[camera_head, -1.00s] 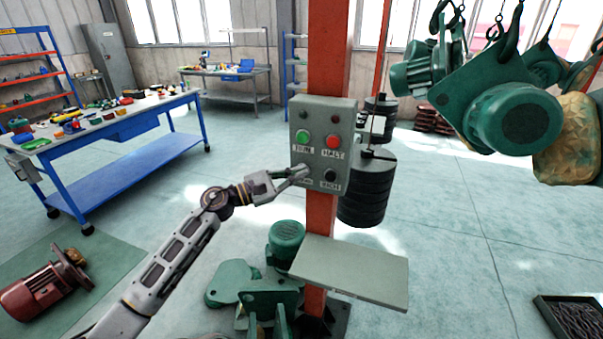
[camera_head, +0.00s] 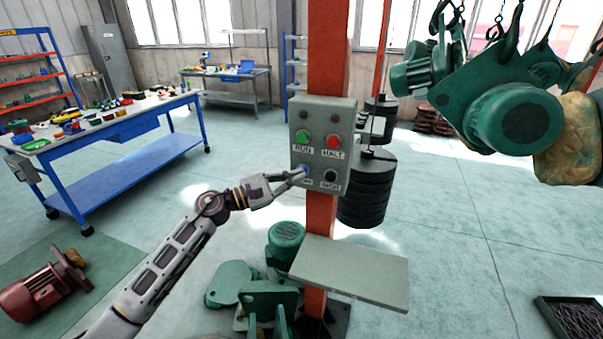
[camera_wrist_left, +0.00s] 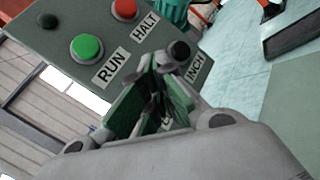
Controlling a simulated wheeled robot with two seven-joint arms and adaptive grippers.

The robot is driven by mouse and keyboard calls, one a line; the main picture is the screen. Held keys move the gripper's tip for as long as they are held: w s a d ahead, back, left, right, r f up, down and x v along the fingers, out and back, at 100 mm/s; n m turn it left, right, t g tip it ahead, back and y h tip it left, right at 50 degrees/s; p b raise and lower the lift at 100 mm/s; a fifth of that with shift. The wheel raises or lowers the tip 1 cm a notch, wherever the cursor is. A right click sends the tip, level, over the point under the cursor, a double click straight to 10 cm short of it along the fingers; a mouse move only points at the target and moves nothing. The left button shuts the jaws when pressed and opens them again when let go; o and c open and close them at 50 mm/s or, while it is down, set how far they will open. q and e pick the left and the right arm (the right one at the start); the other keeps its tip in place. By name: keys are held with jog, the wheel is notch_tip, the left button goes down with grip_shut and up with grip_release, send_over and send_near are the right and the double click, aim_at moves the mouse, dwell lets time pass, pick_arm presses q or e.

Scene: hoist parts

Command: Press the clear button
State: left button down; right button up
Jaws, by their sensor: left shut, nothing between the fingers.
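A grey control box (camera_head: 322,120) is fixed to an orange post. It carries a green button (camera_head: 302,136) labelled RUN, a red button (camera_head: 333,141) labelled HALT and a black knob (camera_head: 331,175) labelled INCH. In the left wrist view the closed fingers (camera_wrist_left: 158,72) hide the button. My right gripper is not in view.
A grey shelf plate (camera_head: 350,270) juts from the post below the box. Green machine parts (camera_head: 286,240) lie at its foot. A green hoist (camera_head: 500,105) hangs at the right. Open floor lies left of the post.

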pick_arm(q)
jog(key=shift+s+a+b, duration=0.1)
jog(key=shift+s+a, duration=0.25)
jog(key=shift+s, duration=0.45)
jog(key=shift+s+a+b, duration=0.1)
jog(key=shift+s+a, duration=0.2)
jog(key=shift+s, duration=0.45)
jog(key=shift+s+a+b, duration=0.1)
jog(key=shift+s+a, duration=0.25)
jog(key=shift+s, duration=0.45)
jog(key=shift+n, duration=0.3)
